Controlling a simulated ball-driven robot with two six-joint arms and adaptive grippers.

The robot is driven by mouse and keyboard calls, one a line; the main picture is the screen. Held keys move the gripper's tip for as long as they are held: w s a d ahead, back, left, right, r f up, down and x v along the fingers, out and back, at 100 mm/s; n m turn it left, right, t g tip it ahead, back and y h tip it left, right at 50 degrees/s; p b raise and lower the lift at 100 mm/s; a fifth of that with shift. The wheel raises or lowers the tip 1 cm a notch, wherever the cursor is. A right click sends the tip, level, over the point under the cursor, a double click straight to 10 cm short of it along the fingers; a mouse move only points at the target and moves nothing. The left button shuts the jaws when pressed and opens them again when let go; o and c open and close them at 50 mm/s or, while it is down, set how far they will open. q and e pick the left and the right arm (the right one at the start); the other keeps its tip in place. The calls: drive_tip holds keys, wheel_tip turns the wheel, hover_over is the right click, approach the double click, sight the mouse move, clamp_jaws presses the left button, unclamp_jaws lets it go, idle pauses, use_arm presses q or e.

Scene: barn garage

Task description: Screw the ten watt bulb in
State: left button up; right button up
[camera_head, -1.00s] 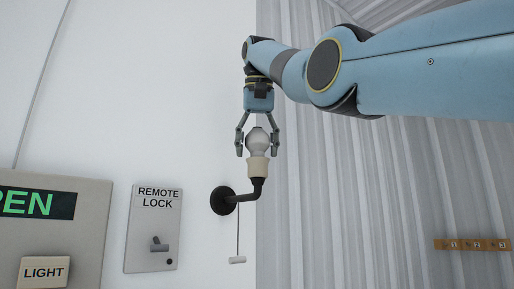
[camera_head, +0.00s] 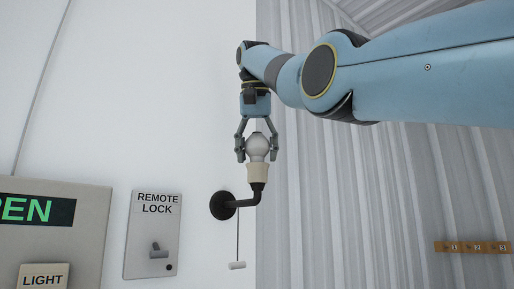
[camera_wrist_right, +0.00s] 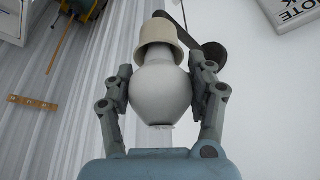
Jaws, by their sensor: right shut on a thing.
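The bulb (camera_head: 257,146) is white and round and stands upright with its base in the cream socket (camera_head: 257,173) of a black wall lamp arm (camera_head: 226,205). I cannot tell how deep its base sits. My right gripper (camera_head: 257,150) comes from above, with one finger on each side of the bulb, shut on it. In the right wrist view the bulb (camera_wrist_right: 160,90) fills the space between the fingers of the right gripper (camera_wrist_right: 163,78), with the socket (camera_wrist_right: 158,36) at its far end. Any wattage mark is not visible. My left gripper is not in view.
A pull cord with a white handle (camera_head: 237,265) hangs below the lamp arm. A remote lock switch plate (camera_head: 153,235) and a panel with a green sign (camera_head: 36,207) are on the wall at left. A small numbered wooden rack (camera_head: 472,247) is at far right.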

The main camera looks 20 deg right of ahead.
drive_tip(key=m+h+p, duration=0.1)
drive_tip(key=m+p, duration=0.1)
drive_tip(key=m, duration=0.1)
drive_tip(key=shift+g, duration=0.4)
drive_tip(key=shift+m, duration=0.7)
drive_tip(key=shift+f, duration=0.1)
drive_tip(key=o, duration=0.9)
